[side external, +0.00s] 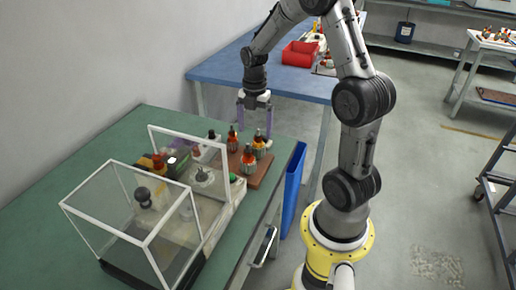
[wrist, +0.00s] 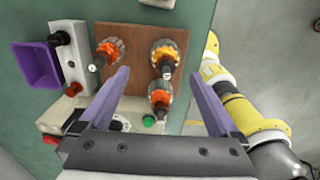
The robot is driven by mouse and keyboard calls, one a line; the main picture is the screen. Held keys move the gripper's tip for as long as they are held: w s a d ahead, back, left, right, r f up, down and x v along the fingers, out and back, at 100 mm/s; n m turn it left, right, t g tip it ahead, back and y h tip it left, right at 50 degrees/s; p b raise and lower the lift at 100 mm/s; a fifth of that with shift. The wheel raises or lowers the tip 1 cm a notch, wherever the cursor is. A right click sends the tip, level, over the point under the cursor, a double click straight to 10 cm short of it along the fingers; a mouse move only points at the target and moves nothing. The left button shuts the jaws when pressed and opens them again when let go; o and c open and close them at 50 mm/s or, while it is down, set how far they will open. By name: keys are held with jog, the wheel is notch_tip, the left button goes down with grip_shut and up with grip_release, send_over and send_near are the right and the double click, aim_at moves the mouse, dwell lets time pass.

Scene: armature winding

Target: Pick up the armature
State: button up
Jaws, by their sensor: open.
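Three armatures with orange tops and dark shafts stand on a brown wooden board (wrist: 125,33). In the wrist view one armature (wrist: 107,50) is at the upper left of the board, one (wrist: 166,55) at the upper right and one (wrist: 160,97) at the lower right. In the side external view they show as a front armature (side external: 248,160), a rear left one (side external: 232,139) and a right one (side external: 258,145). My gripper (wrist: 163,85) is open and empty, its purple fingers pointing down above the board. It also shows in the side external view (side external: 255,128).
A clear box with a white frame (side external: 140,222) stands on the green table (side external: 60,185). Beside the board are a purple bin (wrist: 37,63), a grey switch box (wrist: 69,55) and a machine with a green button (wrist: 149,121). A blue table (side external: 290,82) with a red tray (side external: 300,54) stands behind.

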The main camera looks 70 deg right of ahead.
aim_at(258, 135)
jog(key=shift+s+d+f, duration=0.1)
jog(key=shift+s+f, duration=0.05)
jog(key=shift+f, duration=0.9)
jog(key=shift+s+d+f, duration=0.1)
jog(key=shift+f, duration=0.9)
jog(key=shift+s+d+f, duration=0.1)
jog(key=shift+s+f, duration=0.05)
jog(key=shift+f, duration=0.9)
jog(key=shift+r, duration=0.1)
grip_shut()
